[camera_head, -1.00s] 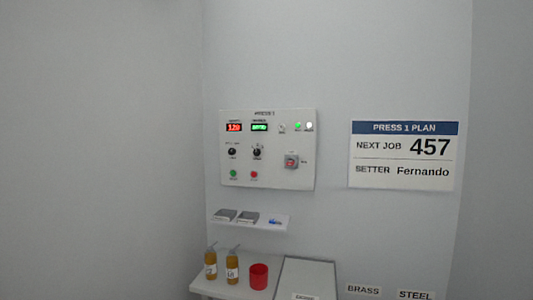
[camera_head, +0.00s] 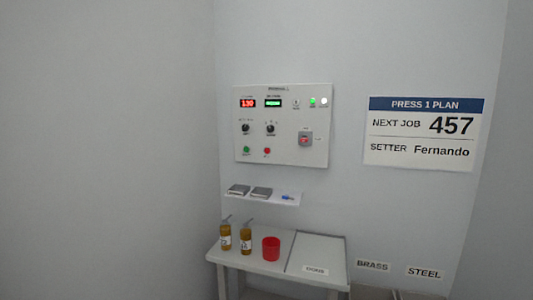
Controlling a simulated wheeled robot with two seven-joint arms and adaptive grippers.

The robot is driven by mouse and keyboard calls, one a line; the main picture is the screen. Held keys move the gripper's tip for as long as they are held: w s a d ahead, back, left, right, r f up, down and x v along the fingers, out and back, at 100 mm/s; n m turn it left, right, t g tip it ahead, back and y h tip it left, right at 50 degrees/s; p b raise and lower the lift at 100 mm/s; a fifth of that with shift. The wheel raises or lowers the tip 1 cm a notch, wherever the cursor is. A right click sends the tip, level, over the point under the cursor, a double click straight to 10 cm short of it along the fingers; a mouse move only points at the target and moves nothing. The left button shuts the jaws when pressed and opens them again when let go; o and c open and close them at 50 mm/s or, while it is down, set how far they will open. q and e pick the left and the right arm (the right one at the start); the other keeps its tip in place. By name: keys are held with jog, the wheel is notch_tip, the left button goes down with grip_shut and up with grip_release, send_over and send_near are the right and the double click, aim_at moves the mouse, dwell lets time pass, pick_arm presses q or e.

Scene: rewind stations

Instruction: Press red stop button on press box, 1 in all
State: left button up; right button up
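The press box (camera_head: 315,100) is a white panel on the wall, at the middle of the head view. Its red stop button (camera_head: 267,151) is a small round button low on the panel, just right of a green button (camera_head: 247,150). A red display and a green display show near the panel's top, with two black knobs below them. A red switch (camera_head: 305,139) in a grey housing sits at the panel's right. Neither of my grippers is in view, and nothing covers the panel.
A small shelf (camera_head: 290,199) with two grey items and a blue one is under the panel. Below it, a table (camera_head: 245,264) holds two amber bottles (camera_head: 235,238) and a red cup (camera_head: 271,248). A plan sign (camera_head: 425,132) hangs to the right.

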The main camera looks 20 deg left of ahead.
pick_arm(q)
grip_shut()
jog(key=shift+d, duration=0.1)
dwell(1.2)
